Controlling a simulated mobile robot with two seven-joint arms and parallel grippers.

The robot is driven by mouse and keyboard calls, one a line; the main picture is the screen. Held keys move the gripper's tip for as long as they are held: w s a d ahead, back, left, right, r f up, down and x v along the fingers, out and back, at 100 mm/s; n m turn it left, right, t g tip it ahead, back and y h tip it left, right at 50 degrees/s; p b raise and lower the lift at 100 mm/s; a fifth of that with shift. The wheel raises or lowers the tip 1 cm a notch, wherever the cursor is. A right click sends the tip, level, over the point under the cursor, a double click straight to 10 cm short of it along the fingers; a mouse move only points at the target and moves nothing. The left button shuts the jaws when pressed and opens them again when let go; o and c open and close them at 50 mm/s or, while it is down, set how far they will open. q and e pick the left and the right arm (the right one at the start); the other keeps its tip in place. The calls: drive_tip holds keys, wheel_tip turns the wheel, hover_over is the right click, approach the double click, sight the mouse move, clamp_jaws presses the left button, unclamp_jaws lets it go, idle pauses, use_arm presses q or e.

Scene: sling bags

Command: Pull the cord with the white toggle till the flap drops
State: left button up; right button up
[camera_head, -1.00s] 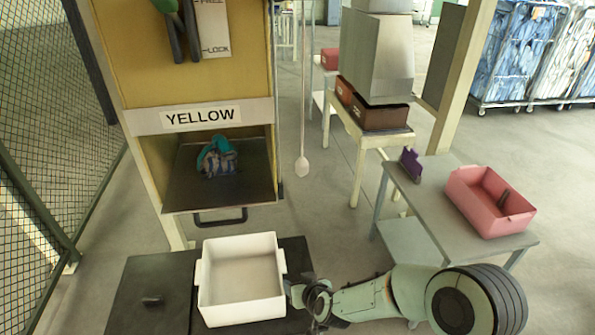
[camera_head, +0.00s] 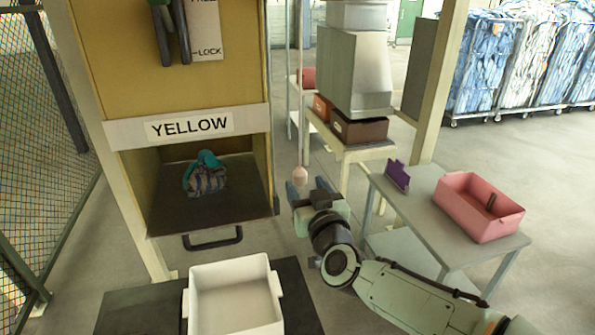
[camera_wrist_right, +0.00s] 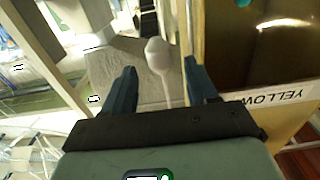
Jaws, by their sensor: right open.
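The white toggle (camera_head: 300,176) hangs at the lower end of its pale cord (camera_head: 301,100), to the right of the yellow cabinet. My right gripper (camera_head: 308,188) is at the toggle, its fingers open on either side. In the right wrist view the toggle (camera_wrist_right: 157,54) and cord (camera_wrist_right: 167,92) lie between the two open blue fingertips (camera_wrist_right: 162,78), apart from both. The dark flap (camera_head: 215,205) is under the YELLOW sign (camera_head: 190,127), with a black handle at its front edge. A teal and striped sling bag (camera_head: 206,176) rests on it. My left gripper is not in view.
A white bin (camera_head: 235,298) stands on a dark table below the flap. To the right, a grey table (camera_head: 430,190) holds a pink bin (camera_head: 480,207) and a purple item (camera_head: 398,175). A hopper (camera_head: 352,70) over brown bins stands behind.

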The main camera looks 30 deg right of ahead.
sight(297, 171)
drive_tip(key=x, duration=0.7)
drive_tip(key=shift+p, duration=0.3)
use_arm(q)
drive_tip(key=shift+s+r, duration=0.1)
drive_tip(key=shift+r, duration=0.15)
